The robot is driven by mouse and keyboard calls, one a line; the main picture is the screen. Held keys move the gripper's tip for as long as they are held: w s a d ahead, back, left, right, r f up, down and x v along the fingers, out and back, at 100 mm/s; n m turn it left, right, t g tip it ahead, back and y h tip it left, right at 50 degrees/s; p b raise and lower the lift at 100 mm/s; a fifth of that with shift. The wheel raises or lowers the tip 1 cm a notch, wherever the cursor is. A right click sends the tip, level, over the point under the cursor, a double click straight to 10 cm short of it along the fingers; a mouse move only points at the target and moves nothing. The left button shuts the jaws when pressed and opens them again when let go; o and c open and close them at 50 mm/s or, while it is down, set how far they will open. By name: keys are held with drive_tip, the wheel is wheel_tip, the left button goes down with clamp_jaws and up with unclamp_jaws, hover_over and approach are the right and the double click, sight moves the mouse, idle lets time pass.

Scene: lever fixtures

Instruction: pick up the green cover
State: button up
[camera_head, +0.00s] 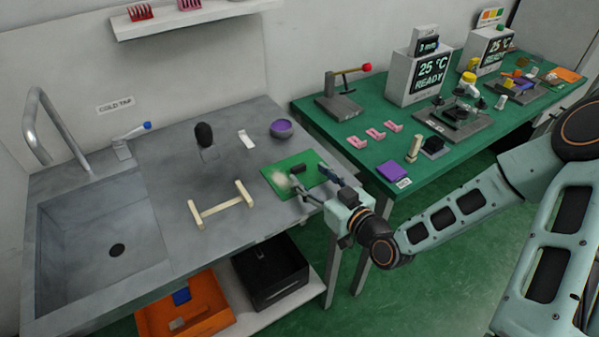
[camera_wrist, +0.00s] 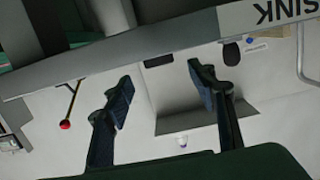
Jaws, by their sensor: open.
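A flat green board (camera_head: 276,184) lies on the grey counter in the head view, near its right edge. A small black block (camera_head: 297,168) and a pale patch show on it. I cannot tell for sure whether this board is the green cover. My gripper (camera_head: 311,184) is over or near the board's front right side, with its fingers apart and nothing between them. Its height above the board is hard to judge. In the wrist view my gripper (camera_wrist: 161,82) has two dark fingers spread wide, with no green cover seen between them.
A sink (camera_head: 100,235) is at left. A green bench (camera_head: 345,127) at right carries a red-knobbed lever (camera_head: 347,82) and several devices.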

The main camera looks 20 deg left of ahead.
sight(300, 167)
drive_tip(key=x, duration=0.6)
drive_tip(key=shift+w+a+f+p, duration=0.15)
drive_tip(key=shift+p, duration=0.15)
drive_tip(key=shift+c, duration=0.2)
drive_tip(key=c, duration=1.3)
